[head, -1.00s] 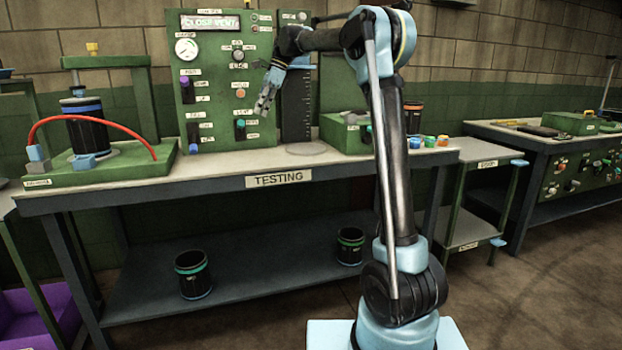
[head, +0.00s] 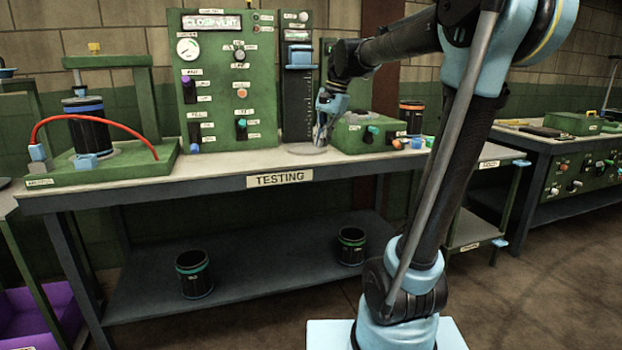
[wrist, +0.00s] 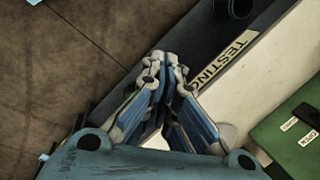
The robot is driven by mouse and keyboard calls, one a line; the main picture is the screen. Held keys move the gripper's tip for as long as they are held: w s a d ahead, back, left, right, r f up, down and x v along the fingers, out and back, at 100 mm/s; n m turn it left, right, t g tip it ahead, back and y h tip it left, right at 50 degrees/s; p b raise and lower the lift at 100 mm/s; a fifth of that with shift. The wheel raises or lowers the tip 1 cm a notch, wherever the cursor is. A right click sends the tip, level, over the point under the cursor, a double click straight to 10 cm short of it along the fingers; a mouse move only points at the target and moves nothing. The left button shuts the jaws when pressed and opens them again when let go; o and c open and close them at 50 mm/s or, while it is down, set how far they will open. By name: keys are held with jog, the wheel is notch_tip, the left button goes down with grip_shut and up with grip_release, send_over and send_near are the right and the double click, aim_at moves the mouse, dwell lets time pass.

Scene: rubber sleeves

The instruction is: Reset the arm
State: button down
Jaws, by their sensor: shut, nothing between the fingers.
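My gripper (head: 322,138) is shut and empty in the head view. It points down above the right part of the testing bench (head: 225,176), in front of the dark vertical scale and beside the small green box (head: 350,137). In the wrist view my gripper (wrist: 165,62) has its fingertips together, with the bench edge and its TESTING label (wrist: 228,62) beyond them. Nothing is held. My arm hides part of the bench's right side in the head view.
A green control panel (head: 228,120) stands at the back of the bench. A press with a black sleeve (head: 88,132) and red hose stands at the left. Two black sleeves (head: 193,275) (head: 351,247) stand on the lower shelf. The bench front middle is clear.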

jog(key=s+d+f+n+h, duration=0.1)
jog(key=s+d+f+n, duration=0.1)
jog(key=s+d+f, duration=0.3)
jog(key=s+d+f+n+t+h, duration=0.1)
jog(key=s+d+f+n, duration=0.2)
jog(key=s+f, duration=0.8)
jog(key=s+d+f+n, duration=0.2)
jog(key=s+d+f, duration=0.5)
jog(key=f, duration=0.3)
jog(key=shift+s+d+n+t+h, duration=0.25)
jog(key=shift+s+n+t+h, duration=0.15)
jog(key=shift+s, duration=0.5)
jog(key=shift+w+f, duration=0.1)
jog(key=shift+w+f, duration=0.15)
jog(key=shift+w, duration=0.2)
